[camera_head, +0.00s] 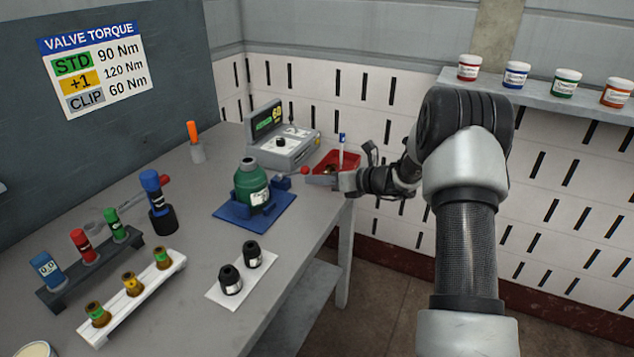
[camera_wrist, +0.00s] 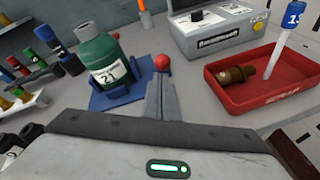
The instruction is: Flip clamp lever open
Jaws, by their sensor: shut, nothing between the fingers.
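A green cylinder (camera_head: 251,187) with a white label stands in a blue clamp fixture (camera_head: 229,212) on the bench; it also shows in the wrist view (camera_wrist: 100,60). The clamp lever's red ball knob (camera_head: 305,171) is on the right side of the fixture. In the wrist view the red knob (camera_wrist: 162,63) is just beyond my fingertips. My gripper (camera_head: 310,180) is shut and empty, reaching in from the right close to the knob. In the wrist view the shut fingers (camera_wrist: 161,86) hide the lever's arm. I cannot tell whether they touch the knob.
A red tray (camera_head: 322,169) with a brown part and a marker lies right of the clamp, near the grey device (camera_head: 283,150).

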